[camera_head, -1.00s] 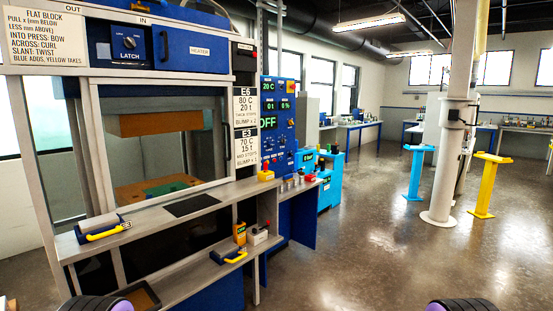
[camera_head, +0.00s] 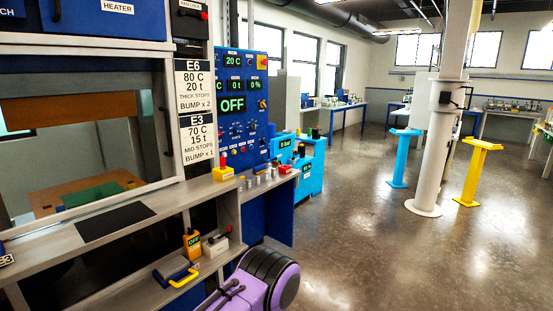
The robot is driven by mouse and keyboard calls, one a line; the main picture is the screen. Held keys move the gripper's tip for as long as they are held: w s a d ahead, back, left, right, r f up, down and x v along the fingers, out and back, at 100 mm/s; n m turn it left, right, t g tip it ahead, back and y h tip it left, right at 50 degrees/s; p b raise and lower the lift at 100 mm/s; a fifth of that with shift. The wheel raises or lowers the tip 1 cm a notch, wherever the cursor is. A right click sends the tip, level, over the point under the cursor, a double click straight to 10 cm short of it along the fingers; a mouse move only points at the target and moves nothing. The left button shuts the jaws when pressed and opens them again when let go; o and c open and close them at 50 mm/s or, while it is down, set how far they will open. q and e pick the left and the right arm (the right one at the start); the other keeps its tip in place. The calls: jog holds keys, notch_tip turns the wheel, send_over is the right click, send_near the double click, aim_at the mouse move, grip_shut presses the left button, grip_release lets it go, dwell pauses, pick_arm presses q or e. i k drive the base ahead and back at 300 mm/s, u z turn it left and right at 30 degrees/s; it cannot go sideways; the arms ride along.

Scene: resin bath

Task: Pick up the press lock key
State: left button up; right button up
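I cannot pick out the press lock key for certain. A small panel (camera_head: 188,6) at the top of the press frame carries a label that seems to end in LOCK, with a red-tipped part (camera_head: 205,15) at its right edge. On the upper shelf, a yellow block with a red top (camera_head: 223,173) stands near the right end, too small to identify. A purple and black part of my arm shows at the bottom centre. Neither gripper's fingertips show.
The press shelf (camera_head: 160,198) runs along the left. The lower shelf holds a yellow-handled tool (camera_head: 178,276), an orange meter reading OFF (camera_head: 192,243) and a white block with a red part (camera_head: 215,246). A blue control panel (camera_head: 242,105) stands behind.

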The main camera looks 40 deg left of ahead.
aim_at(222, 158)
jog(key=z, duration=0.2)
jog(key=i, duration=0.9)
jog(key=u, duration=0.45)
jog(key=i, duration=0.75)
jog(key=u, duration=0.65)
